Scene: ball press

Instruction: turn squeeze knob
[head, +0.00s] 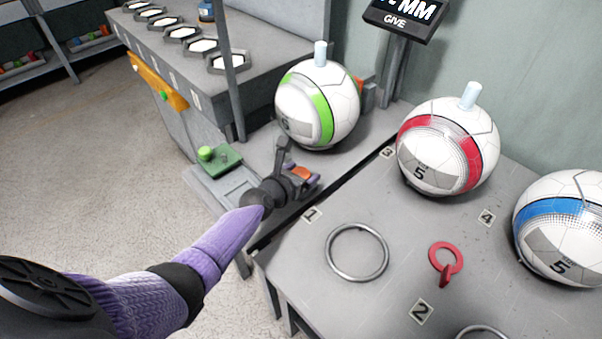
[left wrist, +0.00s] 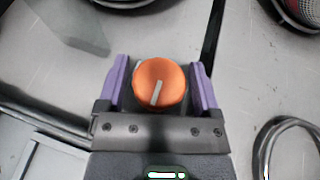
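The orange squeeze knob (left wrist: 158,84) with a pale pointer line shows in the left wrist view, and a part of it (head: 301,173) shows in the head view beside my gripper. The pointer line runs nearly along the gripper, tilted slightly. My left gripper (left wrist: 161,84) has its purple fingers apart on either side of the knob. A gap shows on the right side, and I cannot tell whether the left finger touches. In the head view my left gripper (head: 298,180) covers part of the knob. My right gripper is not in view.
A green button (head: 206,153) sits left of my gripper. A green-striped ball (head: 318,105) stands behind it.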

